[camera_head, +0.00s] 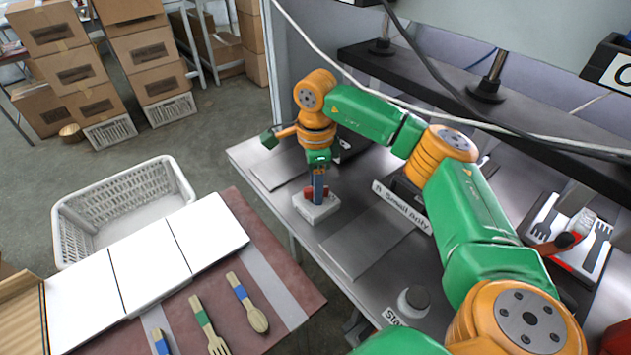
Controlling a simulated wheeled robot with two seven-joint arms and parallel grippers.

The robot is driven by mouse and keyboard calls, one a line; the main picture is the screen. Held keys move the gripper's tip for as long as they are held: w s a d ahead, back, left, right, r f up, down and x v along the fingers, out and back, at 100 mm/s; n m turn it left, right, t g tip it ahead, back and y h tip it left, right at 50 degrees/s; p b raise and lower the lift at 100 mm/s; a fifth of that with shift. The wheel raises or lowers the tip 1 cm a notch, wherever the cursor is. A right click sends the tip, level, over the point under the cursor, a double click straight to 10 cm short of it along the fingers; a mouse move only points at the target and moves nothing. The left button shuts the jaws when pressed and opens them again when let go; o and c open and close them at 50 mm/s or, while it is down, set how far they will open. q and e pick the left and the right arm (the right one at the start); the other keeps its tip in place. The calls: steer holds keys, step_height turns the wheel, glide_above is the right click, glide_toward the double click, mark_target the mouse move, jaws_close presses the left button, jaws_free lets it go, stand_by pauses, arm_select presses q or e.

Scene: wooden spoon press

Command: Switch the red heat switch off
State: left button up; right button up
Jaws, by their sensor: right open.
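The heat switch is a small white box (328,208) on the grey metal bench, with red parts (308,193) on its top. My right gripper (318,194) points down right over the box, at the red parts. It is open, and its fingers partly hide the top of the switch. Whether the fingers touch the red parts, and which way the switch is set, I cannot tell. My left gripper is not in view.
A white basket (125,200), white panels (150,265) and wooden utensils (248,303) lie left. Dark press bars run behind.

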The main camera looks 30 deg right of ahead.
steer(key=shift+w+d+f, duration=0.3)
steer(key=shift+w+f, duration=0.2)
steer(key=shift+f, duration=0.25)
steer(key=shift+s+a+r, duration=0.15)
steer(key=c, duration=0.5)
jaws_close()
steer(key=shift+n, duration=0.3)
steer(key=n, duration=0.5)
steer(key=shift+n, duration=0.3)
steer(key=n, duration=0.5)
steer(key=shift+n, duration=0.3)
